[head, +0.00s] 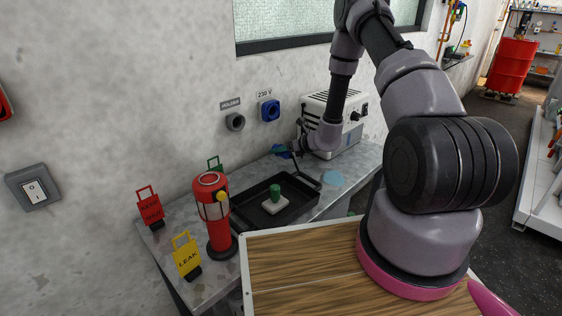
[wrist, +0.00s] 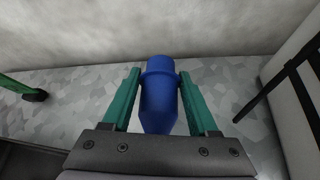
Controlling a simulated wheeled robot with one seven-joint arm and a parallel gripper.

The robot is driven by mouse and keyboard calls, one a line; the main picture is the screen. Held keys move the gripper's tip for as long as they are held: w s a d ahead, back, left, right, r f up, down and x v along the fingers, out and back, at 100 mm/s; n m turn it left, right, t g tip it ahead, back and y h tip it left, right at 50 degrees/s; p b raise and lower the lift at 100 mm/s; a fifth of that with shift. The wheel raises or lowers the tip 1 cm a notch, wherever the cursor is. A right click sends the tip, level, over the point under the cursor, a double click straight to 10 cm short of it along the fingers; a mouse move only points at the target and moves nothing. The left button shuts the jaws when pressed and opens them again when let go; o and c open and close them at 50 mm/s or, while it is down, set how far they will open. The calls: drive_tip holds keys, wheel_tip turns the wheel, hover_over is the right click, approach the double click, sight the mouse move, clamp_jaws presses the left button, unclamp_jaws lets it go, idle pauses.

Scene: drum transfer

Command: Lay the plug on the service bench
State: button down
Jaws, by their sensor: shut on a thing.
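The blue plug (wrist: 158,95) is held between the two green fingers of my gripper (wrist: 158,75) in the wrist view. In the head view the plug (head: 281,151) shows small at the tip of my gripper (head: 284,150), close to the wall and over the back of the grey service bench (head: 359,166). The speckled bench top (wrist: 75,82) lies beneath the plug in the wrist view. I cannot tell whether the plug touches the bench.
A black tray (head: 247,206) with a white block and green cylinder, a red lamp-like device (head: 212,222) and warning signs stand on the bench. A white machine (head: 347,138) is beside my gripper.

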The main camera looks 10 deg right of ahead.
sight(282, 165)
drive_tip(key=shift+f, duration=1.95)
drive_tip(key=shift+c, duration=0.8)
unclamp_jaws()
drive_tip(key=shift+d+f, duration=0.1)
drive_tip(key=shift+f, duration=0.05)
